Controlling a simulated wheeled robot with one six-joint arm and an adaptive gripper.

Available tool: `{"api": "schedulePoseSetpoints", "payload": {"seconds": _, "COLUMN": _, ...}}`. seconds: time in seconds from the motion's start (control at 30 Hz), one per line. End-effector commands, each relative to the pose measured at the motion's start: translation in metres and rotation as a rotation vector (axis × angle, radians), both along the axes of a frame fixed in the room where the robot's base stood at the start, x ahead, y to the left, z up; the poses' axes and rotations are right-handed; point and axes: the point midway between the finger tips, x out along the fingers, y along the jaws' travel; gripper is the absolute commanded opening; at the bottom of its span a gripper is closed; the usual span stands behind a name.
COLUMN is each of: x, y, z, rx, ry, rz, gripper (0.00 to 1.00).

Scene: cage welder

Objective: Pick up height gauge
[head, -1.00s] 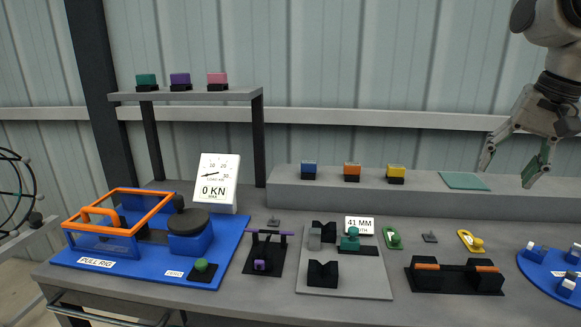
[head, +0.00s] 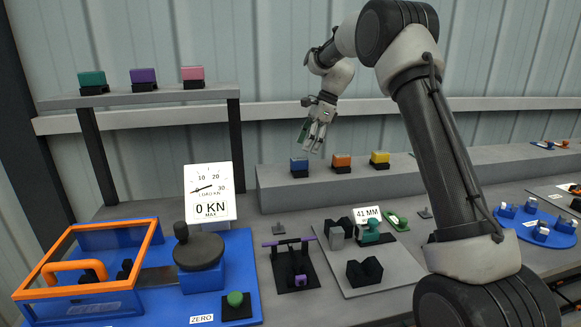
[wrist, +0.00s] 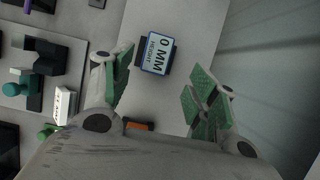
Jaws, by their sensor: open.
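The height gauge (head: 299,167) is a small blue block on a black base, standing at the left end of the grey raised ledge. In the wrist view the height gauge (wrist: 158,53) shows a blue-framed display reading 0 MM HEIGHT. My gripper (head: 314,140) is open and empty above the ledge, close over the gauge in the head view. In the wrist view the green-padded fingers of my gripper (wrist: 162,85) are spread, with the gauge beyond and between them, apart from both.
An orange block (head: 341,162) and a yellow block (head: 380,160) stand on the ledge (head: 275,197) right of the gauge. A white 41 MM display (head: 367,214) sits on the grey plate in front. A shelf (head: 150,99) with several blocks stands at the left.

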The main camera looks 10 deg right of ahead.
Motion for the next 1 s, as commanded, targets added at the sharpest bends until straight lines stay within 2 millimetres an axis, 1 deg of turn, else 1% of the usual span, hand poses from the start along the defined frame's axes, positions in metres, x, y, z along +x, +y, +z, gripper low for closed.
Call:
{"api": "schedulePoseSetpoints", "payload": {"seconds": 0.17, "x": -0.002, "y": 0.012, "z": -0.020, "rx": 0.000, "ry": 0.002, "rz": 0.003, "gripper": 0.59}}
{"api": "schedulePoseSetpoints", "payload": {"seconds": 0.3, "x": -0.006, "y": 0.026, "z": -0.038, "rx": 0.000, "ry": 0.002, "rz": 0.004, "gripper": 0.59}}
{"api": "schedulePoseSetpoints", "payload": {"seconds": 0.4, "x": -0.006, "y": 0.031, "z": -0.050, "rx": 0.000, "ry": 0.000, "rz": 0.002, "gripper": 0.59}}
{"api": "schedulePoseSetpoints", "payload": {"seconds": 0.5, "x": -0.005, "y": 0.033, "z": -0.056, "rx": -0.001, "ry": -0.001, "rz": 0.003, "gripper": 0.59}}
{"api": "schedulePoseSetpoints", "payload": {"seconds": 0.7, "x": -0.005, "y": 0.033, "z": -0.057, "rx": -0.001, "ry": -0.001, "rz": 0.003, "gripper": 0.59}}
{"api": "schedulePoseSetpoints", "payload": {"seconds": 0.73, "x": -0.005, "y": 0.033, "z": -0.057, "rx": -0.001, "ry": -0.001, "rz": 0.003, "gripper": 0.57}}
{"api": "schedulePoseSetpoints", "payload": {"seconds": 0.87, "x": -0.005, "y": 0.033, "z": -0.057, "rx": -0.001, "ry": -0.001, "rz": 0.003, "gripper": 0.33}}
{"api": "schedulePoseSetpoints", "payload": {"seconds": 0.9, "x": -0.005, "y": 0.033, "z": -0.057, "rx": -0.001, "ry": -0.001, "rz": 0.003, "gripper": 0.26}}
{"api": "schedulePoseSetpoints", "payload": {"seconds": 0.97, "x": -0.005, "y": 0.033, "z": -0.057, "rx": -0.001, "ry": -0.001, "rz": 0.003, "gripper": 0.15}}
{"api": "schedulePoseSetpoints", "payload": {"seconds": 1.0, "x": -0.005, "y": 0.033, "z": -0.057, "rx": -0.001, "ry": -0.001, "rz": 0.003, "gripper": 0.13}}
